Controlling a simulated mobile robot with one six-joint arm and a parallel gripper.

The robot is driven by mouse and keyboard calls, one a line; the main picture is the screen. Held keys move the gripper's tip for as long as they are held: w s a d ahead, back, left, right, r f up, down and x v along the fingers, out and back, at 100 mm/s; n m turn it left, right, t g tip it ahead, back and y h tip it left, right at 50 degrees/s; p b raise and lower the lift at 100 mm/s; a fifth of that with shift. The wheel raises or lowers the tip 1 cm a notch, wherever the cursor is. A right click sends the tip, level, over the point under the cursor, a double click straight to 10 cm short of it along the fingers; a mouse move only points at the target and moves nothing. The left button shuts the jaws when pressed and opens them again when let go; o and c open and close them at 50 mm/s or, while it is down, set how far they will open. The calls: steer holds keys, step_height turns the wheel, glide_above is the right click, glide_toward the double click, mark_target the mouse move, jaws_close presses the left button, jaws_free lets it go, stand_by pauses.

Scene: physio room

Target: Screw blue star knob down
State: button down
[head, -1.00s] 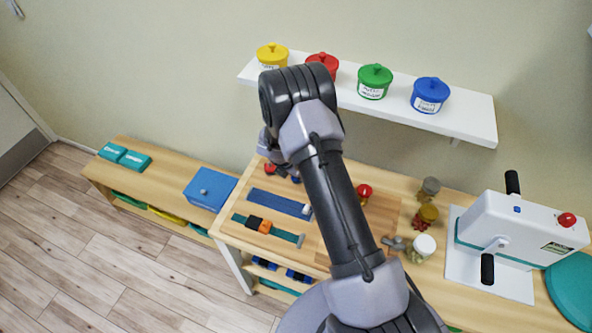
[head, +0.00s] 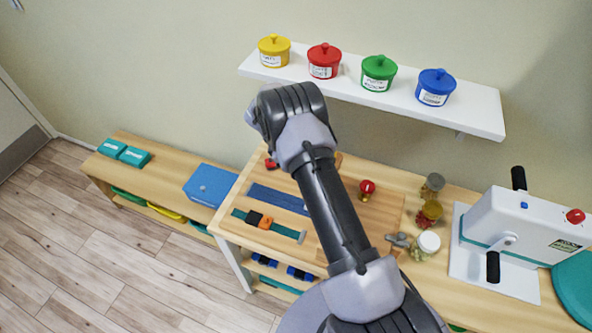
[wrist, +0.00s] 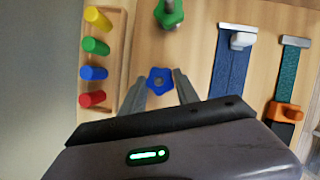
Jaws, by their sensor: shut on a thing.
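The blue star knob (wrist: 160,80) shows in the wrist view, low on the wooden board (wrist: 196,48). My gripper (wrist: 158,84) has its two grey fingers on either side of the knob, closed on it. The knob's lower edge and its stem are hidden, so I cannot tell how far down it sits. In the head view my arm hides both the gripper and the blue knob.
A green knob (wrist: 170,12) stands beyond the blue one. A rack of coloured pegs (wrist: 95,45) is at left, and blue (wrist: 229,75) and teal (wrist: 288,75) straps are at right. A shelf with lidded pots (head: 455,117) hangs above the bench. Jars (head: 428,243) stand at right.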

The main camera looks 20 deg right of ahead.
steer(key=m, duration=0.1)
steer(key=m+b, duration=0.1)
steer(key=m, duration=0.1)
steer(key=m+g+y+b, duration=0.1)
steer(key=shift+w+d+r+m, duration=0.15)
steer(key=shift+w+m, duration=0.1)
steer(key=shift+m, duration=0.05)
stand_by(0.4)
steer(key=c, duration=0.9)
jaws_free()
steer(key=shift+s, duration=0.1)
